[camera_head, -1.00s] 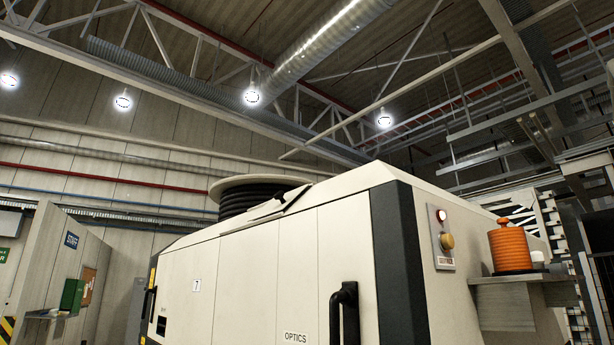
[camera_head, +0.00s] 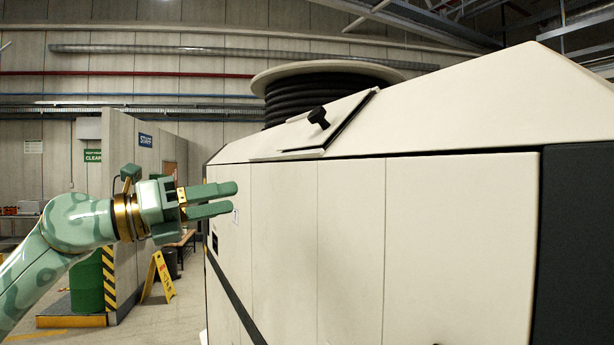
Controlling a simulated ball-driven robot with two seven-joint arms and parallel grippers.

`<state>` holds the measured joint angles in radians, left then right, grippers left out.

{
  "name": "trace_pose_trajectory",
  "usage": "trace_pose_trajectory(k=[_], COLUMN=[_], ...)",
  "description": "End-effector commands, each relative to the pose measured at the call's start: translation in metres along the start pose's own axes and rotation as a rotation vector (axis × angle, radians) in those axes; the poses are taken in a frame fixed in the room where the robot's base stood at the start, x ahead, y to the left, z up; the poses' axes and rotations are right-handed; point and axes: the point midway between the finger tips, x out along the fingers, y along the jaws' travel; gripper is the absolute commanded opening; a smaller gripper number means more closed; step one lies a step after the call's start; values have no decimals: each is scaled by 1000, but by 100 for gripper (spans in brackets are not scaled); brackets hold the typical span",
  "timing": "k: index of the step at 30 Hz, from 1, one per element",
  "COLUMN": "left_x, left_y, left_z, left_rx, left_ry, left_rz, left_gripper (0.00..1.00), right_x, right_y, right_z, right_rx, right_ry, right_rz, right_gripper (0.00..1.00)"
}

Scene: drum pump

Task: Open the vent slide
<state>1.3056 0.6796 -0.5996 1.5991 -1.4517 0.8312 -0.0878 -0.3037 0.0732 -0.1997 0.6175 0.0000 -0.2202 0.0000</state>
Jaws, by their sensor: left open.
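A pale flat plate (camera_head: 298,135) with a black knob (camera_head: 318,117) lies on the sloped top edge of the large cream machine cabinet (camera_head: 440,240); it looks like the vent slide. A dark edge runs along the plate's right side; I cannot tell whether an opening shows there. My left gripper (camera_head: 234,198) is green, with its two fingers apart and nothing between them. It points right, below and to the left of the plate and knob, in front of the cabinet's left part in the picture. It appears apart from the knob. My right gripper is out of view.
A large reel of black hose (camera_head: 325,85) stands behind the plate. A yellow floor sign (camera_head: 158,277), a green drum (camera_head: 87,285) and a partition wall (camera_head: 125,150) are at the left. Open floor lies between these and the cabinet.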

Motion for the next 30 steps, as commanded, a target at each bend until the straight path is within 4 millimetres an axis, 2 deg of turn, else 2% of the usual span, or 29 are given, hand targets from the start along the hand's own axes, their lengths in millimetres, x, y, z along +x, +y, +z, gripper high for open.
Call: trace_pose_trajectory(k=[1, 3, 6, 8, 11, 14, 24, 30], left_x=[-3, -9, -18, -20, -15, 0, 84, 121], left_y=[-54, -96, -131, -141, -146, -144, -132, -124], left_z=[34, 52, 66, 69, 70, 69, 65, 62], left_rx=[165, 334, 486, 535, 565, 564, 560, 560], left_ry=[40, 80, 108, 116, 120, 121, 119, 118], left_rz=[20, 62, 113, 132, 145, 144, 141, 143], left_gripper=[47, 47, 47, 47, 47, 47, 47, 47], right_x=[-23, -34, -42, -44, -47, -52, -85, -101], right_y=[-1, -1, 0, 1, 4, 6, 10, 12], right_z=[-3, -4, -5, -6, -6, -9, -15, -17], right_rx=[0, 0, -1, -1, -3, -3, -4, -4], right_ry=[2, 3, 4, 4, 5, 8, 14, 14], right_rz=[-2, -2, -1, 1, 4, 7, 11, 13], right_gripper=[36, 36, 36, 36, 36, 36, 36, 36])
